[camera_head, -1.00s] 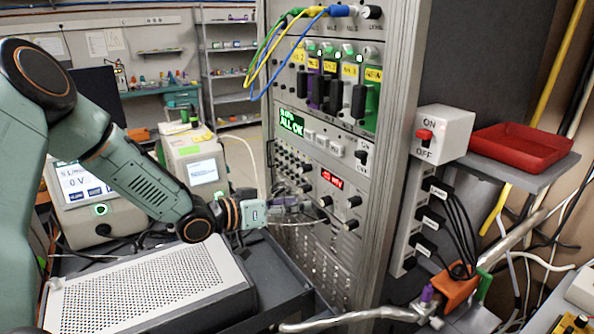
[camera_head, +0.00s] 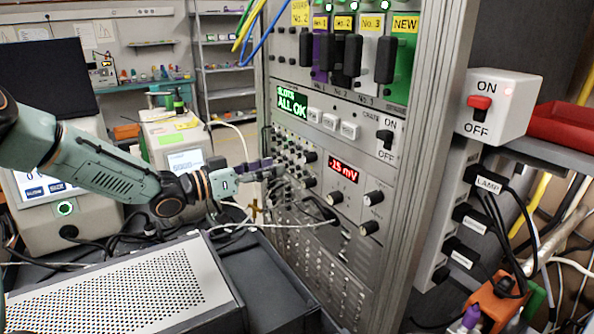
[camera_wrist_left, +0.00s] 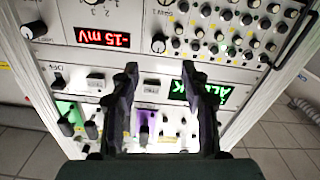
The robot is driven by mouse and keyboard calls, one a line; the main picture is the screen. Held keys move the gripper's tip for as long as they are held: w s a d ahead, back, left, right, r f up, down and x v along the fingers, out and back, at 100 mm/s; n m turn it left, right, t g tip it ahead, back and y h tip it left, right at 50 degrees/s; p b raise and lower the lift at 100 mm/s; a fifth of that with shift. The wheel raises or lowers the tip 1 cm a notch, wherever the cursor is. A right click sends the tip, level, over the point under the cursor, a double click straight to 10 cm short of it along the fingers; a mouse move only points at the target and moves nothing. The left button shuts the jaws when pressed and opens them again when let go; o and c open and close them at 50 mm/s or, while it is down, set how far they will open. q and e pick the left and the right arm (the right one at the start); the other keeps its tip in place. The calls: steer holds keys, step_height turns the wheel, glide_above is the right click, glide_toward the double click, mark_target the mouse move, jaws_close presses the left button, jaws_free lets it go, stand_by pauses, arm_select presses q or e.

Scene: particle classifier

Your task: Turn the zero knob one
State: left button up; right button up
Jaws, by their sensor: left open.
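The grey rack panel (camera_head: 320,222) carries a red display (camera_head: 343,170) reading "-15 mV", with several black knobs around it. One knob (camera_head: 335,197) sits just below the display and others (camera_head: 373,198) stand to its right. I cannot read which knob is marked zero. My left gripper (camera_head: 276,172) is at the left side of the panel, beside the small knobs, with its fingers toward the rack. In the left wrist view the gripper (camera_wrist_left: 160,75) is open and empty. The display (camera_wrist_left: 100,37) and a black knob (camera_wrist_left: 158,44) lie beyond its tips. My right gripper is not in view.
A green "ALL OK" screen (camera_head: 292,100) and plugged-in modules (camera_head: 348,45) sit above the display. Cables (camera_head: 245,222) hang close to my gripper. A perforated grey box (camera_head: 120,290) stands below my arm. An ON/OFF box (camera_head: 497,105) is mounted at the right.

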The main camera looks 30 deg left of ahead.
mark_target(304, 160)
arm_select(q)
steer(key=b+x, duration=0.1)
steer(key=x, duration=0.2)
steer(key=b+x, duration=0.1)
steer(key=x, duration=0.3)
steer(key=shift+d+f, duration=0.15)
steer(key=shift+f, duration=0.1)
steer(key=shift+w+d+r, duration=0.15)
steer(key=shift+w+d, duration=0.1)
steer(key=shift+d, duration=0.05)
steer(key=shift+w+a, duration=0.1)
steer(key=shift+w, duration=0.1)
steer(key=c, duration=0.5)
jaws_close()
